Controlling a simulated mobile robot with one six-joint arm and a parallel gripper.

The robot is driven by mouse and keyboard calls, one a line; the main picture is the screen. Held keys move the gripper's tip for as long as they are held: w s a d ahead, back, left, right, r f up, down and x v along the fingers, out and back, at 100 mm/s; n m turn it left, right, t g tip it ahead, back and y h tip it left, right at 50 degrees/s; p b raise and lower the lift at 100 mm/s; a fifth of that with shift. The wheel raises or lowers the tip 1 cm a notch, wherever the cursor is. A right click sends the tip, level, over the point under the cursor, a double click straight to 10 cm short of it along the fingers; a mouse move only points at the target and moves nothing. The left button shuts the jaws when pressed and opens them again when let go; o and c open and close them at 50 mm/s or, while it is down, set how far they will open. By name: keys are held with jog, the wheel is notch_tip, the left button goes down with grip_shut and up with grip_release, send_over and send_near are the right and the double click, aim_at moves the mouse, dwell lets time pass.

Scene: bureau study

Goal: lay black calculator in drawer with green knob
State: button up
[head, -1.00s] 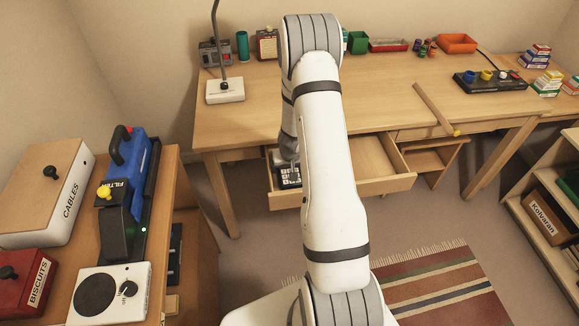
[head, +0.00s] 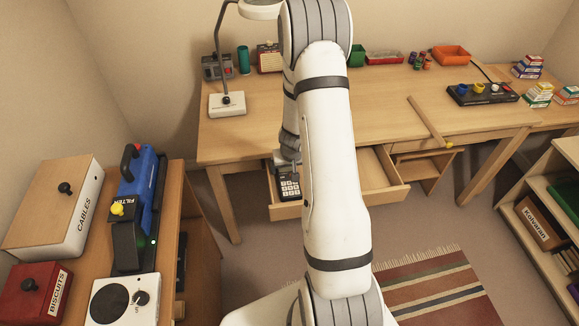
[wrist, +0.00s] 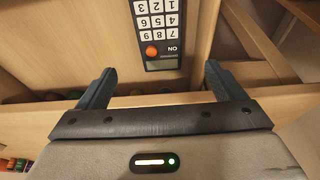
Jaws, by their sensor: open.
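The black calculator (head: 287,186), with pale keys and an orange key, lies in the open drawer (head: 378,196) under the desk, at its left end. In the wrist view the calculator (wrist: 160,30) lies flat on the drawer's wooden floor, partly cut off by the top edge. My gripper (wrist: 160,72) is open and empty above the drawer, its two dark fingers spread and apart from the calculator. In the head view my arm hides most of the gripper and the middle of the drawer. No green knob shows in either view.
The desk (head: 380,110) holds a lamp (head: 227,104), an orange tray (head: 450,53) and a black control panel (head: 482,94). A wooden stick (head: 428,119) juts over the desk's front edge. A side cabinet with a cables box (head: 52,205) stands at left, shelves at right.

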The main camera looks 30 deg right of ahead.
jog(key=s+a+r+n+y, duration=0.1)
jog(key=s+a+r, duration=0.15)
jog(key=r, duration=0.45)
jog(key=s+a+r, duration=0.1)
jog(key=a+r, duration=0.3)
jog(key=r, duration=0.2)
jog(key=s+a+r+n+y, duration=0.1)
jog(key=a+r, duration=0.3)
jog(key=r, duration=0.3)
jog(key=s+a+r, duration=0.2)
jog(key=s+r, duration=0.4)
jog(key=s, duration=0.3)
jog(key=s+a+r+n+h, duration=0.1)
jog(key=s+a+r, duration=0.1)
jog(key=s+r, duration=0.4)
jog(key=s, duration=0.4)
jog(key=shift+r, duration=0.15)
